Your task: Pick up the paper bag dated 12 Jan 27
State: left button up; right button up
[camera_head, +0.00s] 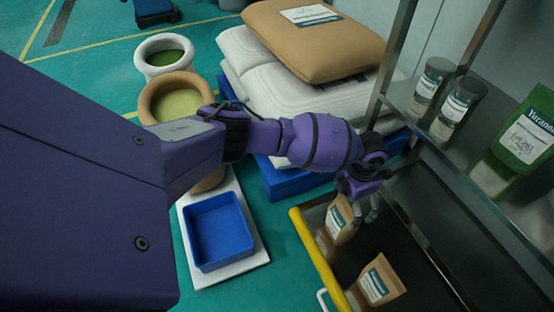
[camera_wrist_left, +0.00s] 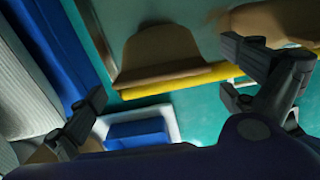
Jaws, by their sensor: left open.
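Two brown paper bags with white and blue labels stand on a dark, shiny cart shelf in the head view. The farther bag (camera_head: 343,219) is just below my left gripper (camera_head: 362,207); the nearer bag (camera_head: 378,284) is closer to the front. The dates on their labels are too small to read. My left gripper is open, with its fingers spread at the farther bag's upper right. In the left wrist view, a brown bag (camera_wrist_left: 160,52) shows between and beyond the spread fingers (camera_wrist_left: 165,80). Another brown shape (camera_wrist_left: 275,22) is at the upper right. My right gripper is not in view.
A yellow handle bar (camera_head: 319,258) runs along the cart's left edge. Metal uprights and a shelf with jars (camera_head: 430,88) and a green bag (camera_head: 524,140) stand at the right. Stacked sacks (camera_head: 318,42) lie behind my arm. A blue tray (camera_head: 219,232) sits at lower left.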

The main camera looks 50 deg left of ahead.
aim_at(346, 212)
pick_arm(q)
notch_tip(346, 212, down, 2)
jog(key=shift+d+f+b, duration=0.1)
jog(key=shift+b, duration=0.25)
notch_tip(346, 212, down, 5)
jog(key=b, duration=0.2)
jog(key=shift+w+r+b, duration=0.1)
jog(key=shift+r+b, duration=0.1)
jog(key=shift+b, duration=0.2)
jog(key=shift+f, duration=0.2)
jog(key=shift+r, duration=0.1)
jog(key=shift+c, duration=0.9)
jog(key=shift+w+r, duration=0.1)
jog(key=shift+w, duration=0.05)
jog(key=c, duration=1.8)
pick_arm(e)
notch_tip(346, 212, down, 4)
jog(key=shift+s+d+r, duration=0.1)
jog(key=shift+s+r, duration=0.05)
pick_arm(q)
jog(key=shift+r, duration=0.1)
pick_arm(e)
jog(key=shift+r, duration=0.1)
